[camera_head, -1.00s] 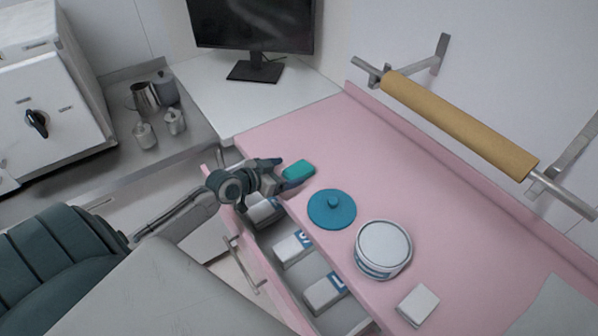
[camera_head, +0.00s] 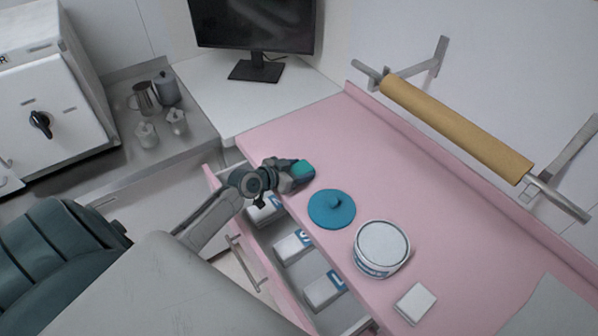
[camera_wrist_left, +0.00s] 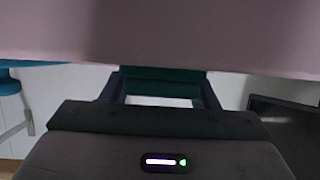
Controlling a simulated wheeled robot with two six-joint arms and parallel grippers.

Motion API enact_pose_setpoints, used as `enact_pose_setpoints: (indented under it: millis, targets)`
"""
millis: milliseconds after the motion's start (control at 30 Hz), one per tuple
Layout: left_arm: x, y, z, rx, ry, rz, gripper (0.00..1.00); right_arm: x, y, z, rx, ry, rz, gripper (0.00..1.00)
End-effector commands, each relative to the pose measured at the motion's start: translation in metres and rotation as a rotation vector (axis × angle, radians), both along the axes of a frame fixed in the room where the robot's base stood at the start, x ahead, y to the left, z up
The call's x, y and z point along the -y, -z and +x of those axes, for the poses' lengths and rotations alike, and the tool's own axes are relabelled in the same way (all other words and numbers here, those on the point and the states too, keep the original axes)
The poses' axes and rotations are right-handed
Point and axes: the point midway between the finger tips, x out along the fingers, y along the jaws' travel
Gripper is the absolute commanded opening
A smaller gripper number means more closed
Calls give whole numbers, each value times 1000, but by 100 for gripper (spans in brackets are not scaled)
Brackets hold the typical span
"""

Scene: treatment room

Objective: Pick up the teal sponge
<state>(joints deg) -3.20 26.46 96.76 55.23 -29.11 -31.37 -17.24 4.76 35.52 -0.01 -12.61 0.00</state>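The teal sponge (camera_head: 304,169) lies on the pink counter near its front edge, partly hidden by my left gripper. My left gripper (camera_head: 297,174) is right at the sponge, low over the counter edge. In the left wrist view its two fingers (camera_wrist_left: 161,92) stand wide apart. The dark teal sponge (camera_wrist_left: 162,80) spans the gap at their tips; a firm hold on it does not show. My right gripper is not in view.
A blue lid (camera_head: 332,209), a white tub (camera_head: 382,246) and a small white box (camera_head: 415,303) sit on the pink counter (camera_head: 400,165) to the right. Below the edge, an open drawer (camera_head: 262,262) holds several white boxes. A monitor (camera_head: 254,28) stands behind.

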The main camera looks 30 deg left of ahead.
Motion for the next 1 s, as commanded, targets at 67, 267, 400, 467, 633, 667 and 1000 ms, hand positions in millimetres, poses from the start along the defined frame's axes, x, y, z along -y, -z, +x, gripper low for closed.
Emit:
enact_pose_setpoints:
  millis: [67, 267, 400, 467, 633, 667, 1000]
  targets:
    - [0, 0, 0, 0, 0, 0, 32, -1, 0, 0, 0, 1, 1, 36]
    - [0, 0, 0, 0, 0, 0, 31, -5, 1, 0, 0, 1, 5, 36]
    - [-1, -11, 0, 2, 2, 4, 31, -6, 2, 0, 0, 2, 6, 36]
    - [0, -21, 0, 4, 2, 5, 31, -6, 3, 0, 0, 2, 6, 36]
    - [0, -55, 0, 5, 3, 5, 31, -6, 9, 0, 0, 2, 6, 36]
    - [-1, -61, 0, 3, 3, 4, 31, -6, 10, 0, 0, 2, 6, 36]
    - [0, -99, 0, 1, 0, 0, 31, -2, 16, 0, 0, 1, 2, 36]
